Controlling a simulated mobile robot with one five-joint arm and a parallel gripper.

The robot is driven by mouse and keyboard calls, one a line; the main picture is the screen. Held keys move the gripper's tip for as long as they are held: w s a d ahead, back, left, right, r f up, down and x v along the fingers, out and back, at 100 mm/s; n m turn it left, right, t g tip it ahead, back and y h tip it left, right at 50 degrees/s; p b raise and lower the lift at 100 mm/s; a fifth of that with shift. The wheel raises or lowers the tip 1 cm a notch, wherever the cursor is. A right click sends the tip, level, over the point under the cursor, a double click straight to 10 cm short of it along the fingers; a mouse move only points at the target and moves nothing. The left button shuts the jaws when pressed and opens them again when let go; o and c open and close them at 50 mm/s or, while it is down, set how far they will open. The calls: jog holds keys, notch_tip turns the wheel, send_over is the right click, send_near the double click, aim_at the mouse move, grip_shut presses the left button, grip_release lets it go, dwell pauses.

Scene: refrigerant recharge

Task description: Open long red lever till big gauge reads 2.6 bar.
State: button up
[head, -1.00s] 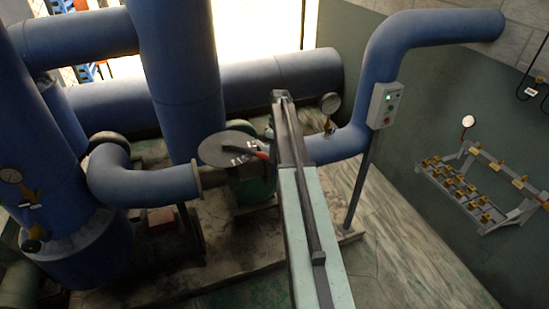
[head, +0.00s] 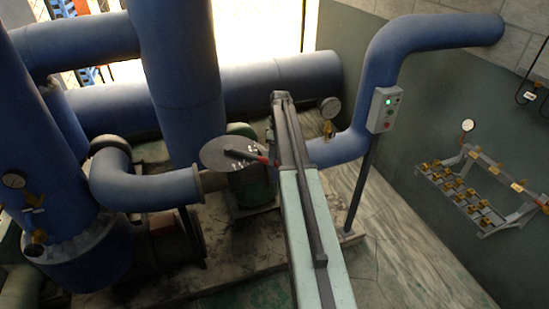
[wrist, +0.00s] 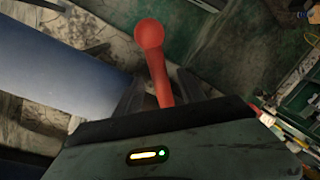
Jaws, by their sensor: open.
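The red lever (wrist: 158,75) with its round knob shows in the wrist view. It rises between the two dark fingers of my gripper (wrist: 157,88), which is open with a finger on each side; contact is unclear. Its lower end is hidden by my gripper body. In the head view a small red part (head: 263,159) shows beside my arm, at the edge of a large grey disc (head: 215,158). The disc looks like the big gauge. It has white marks and a dark bar across it; its reading is too small to tell. My gripper is mostly hidden there.
Blue pipes (head: 180,70) and a blue vessel (head: 40,150) crowd the left. Smaller gauges sit on the right pipe (head: 330,107) and the vessel (head: 14,180). A control box (head: 384,109) and a rack (head: 490,220) stand at right. Floor is free at lower right.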

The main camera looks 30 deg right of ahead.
notch_tip(320, 180, up, 6)
jog(key=d+p, duration=0.1)
jog(key=p, duration=0.3)
jog(key=shift+w+p, duration=0.3)
jog(key=shift+p, duration=0.1)
jog(key=s+a+f+n+b, duration=0.15)
jog(key=a+f+b, duration=0.35)
jog(key=a, duration=0.8)
jog(key=s+a+f+n+b, duration=0.15)
jog(key=a+f+b, duration=0.35)
jog(key=a, duration=0.9)
jog(key=s+a+f+m+h+b, duration=0.1)
jog(key=s+a+m, duration=0.3)
jog(key=s, duration=0.3)
jog(key=s+a+f+m+t+b, duration=0.1)
jog(key=s+a+f+m+b, duration=0.1)
jog(key=s+a+m, duration=0.2)
jog(key=shift+s+a+f+m+h, duration=0.35)
jog(key=shift+s+m, duration=0.35)
jog(key=shift+s, duration=0.75)
